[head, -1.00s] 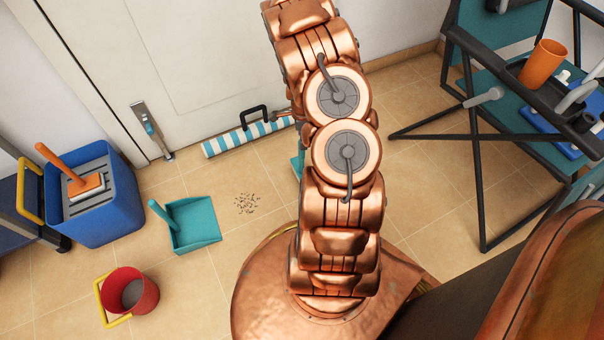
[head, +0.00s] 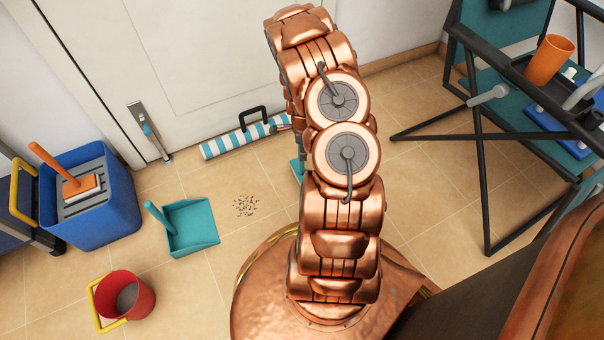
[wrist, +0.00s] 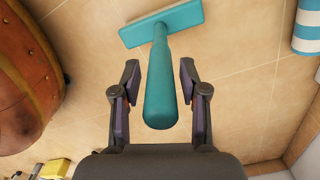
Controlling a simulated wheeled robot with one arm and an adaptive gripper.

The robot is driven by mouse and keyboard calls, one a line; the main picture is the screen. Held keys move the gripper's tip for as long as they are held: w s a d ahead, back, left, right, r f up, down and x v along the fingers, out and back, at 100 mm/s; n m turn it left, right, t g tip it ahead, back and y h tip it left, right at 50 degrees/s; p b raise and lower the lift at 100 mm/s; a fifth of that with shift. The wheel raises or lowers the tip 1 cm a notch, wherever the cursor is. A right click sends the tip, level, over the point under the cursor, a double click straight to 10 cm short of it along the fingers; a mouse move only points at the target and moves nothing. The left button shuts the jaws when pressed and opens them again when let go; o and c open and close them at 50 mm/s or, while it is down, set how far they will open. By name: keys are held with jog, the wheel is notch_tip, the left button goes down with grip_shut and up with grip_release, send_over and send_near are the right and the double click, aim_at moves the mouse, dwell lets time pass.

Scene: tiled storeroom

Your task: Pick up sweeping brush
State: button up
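The sweeping brush is teal, with a thick handle and a flat head. In the wrist view its handle (wrist: 160,85) points toward the camera, and its head (wrist: 162,22) is near the floor at the top. My gripper (wrist: 158,70) is open, with one finger on each side of the handle and gaps visible between fingers and handle. In the head view only a small teal part of the brush (head: 297,167) shows beside my arm; the rest of it and my gripper are hidden behind the arm.
A teal dustpan (head: 190,227) lies left of scattered debris (head: 246,205). A red bucket (head: 140,297) and a blue bin (head: 120,205) stand further left. A striped roll (head: 238,139) lies by the door. A dark-framed cart (head: 483,180) stands at right.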

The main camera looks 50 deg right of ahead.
grip_shut()
dwell(0.4)
